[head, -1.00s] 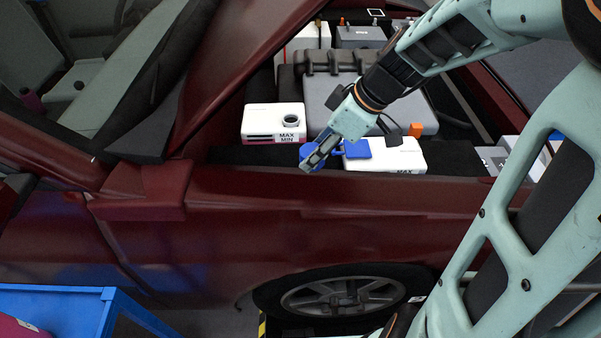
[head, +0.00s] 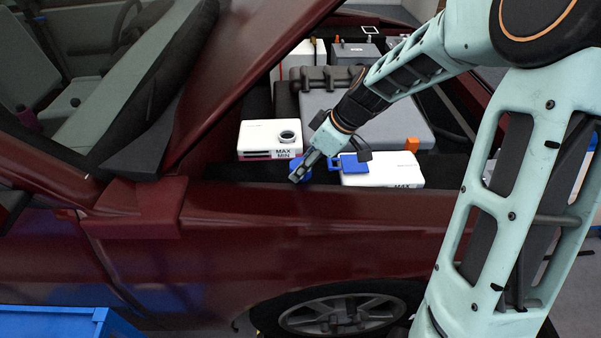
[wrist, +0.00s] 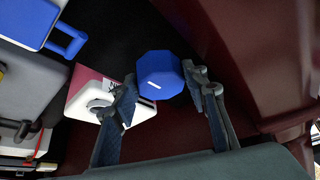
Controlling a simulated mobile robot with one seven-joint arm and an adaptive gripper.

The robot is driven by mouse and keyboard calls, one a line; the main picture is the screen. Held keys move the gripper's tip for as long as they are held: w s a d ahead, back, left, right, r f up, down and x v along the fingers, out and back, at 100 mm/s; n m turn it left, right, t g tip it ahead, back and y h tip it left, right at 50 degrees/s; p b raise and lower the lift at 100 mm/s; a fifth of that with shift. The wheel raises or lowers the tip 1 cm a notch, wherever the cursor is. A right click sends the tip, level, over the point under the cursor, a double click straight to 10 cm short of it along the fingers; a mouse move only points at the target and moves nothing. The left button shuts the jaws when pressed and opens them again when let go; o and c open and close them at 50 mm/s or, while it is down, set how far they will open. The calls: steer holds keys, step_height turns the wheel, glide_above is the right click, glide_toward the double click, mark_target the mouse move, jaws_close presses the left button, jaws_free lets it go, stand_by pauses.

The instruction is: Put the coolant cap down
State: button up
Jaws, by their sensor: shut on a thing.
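My gripper (head: 297,173) is shut on a blue coolant cap (wrist: 158,76), which has an eight-sided outline in the wrist view. In the head view the cap (head: 305,166) is partly hidden by my fingers. It is held above the near edge of the engine bay, in front of two white tanks. The left white tank (head: 258,149) has MAX and MIN marks and an open round neck; it also shows behind my finger in the wrist view (wrist: 78,103).
A second white tank (head: 390,174) with a blue lid (head: 353,166) stands just right of my gripper. The dark red fender (head: 270,225) runs along the front. A grey engine cover (head: 385,115) lies behind. A blue cart (head: 50,325) stands at lower left.

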steer(key=w+f, duration=0.3)
steer(key=shift+a+f, duration=0.3)
steer(key=shift+f, duration=0.05)
steer(key=shift+w+f, duration=0.1)
steer(key=shift+f, duration=1.5)
steer(key=shift+b, duration=0.3)
steer(key=shift+f+b, duration=0.3)
steer(key=o, duration=1.4)
steer(key=shift+r, duration=0.1)
steer(key=shift+r, duration=0.15)
steer(key=shift+r+p, duration=0.25)
steer(key=shift+p, duration=0.25)
steer(key=v, duration=1.1)
steer(key=shift+d+r+p, duration=0.15)
steer(key=shift+r+p, duration=0.1)
steer(key=shift+p, duration=0.15)
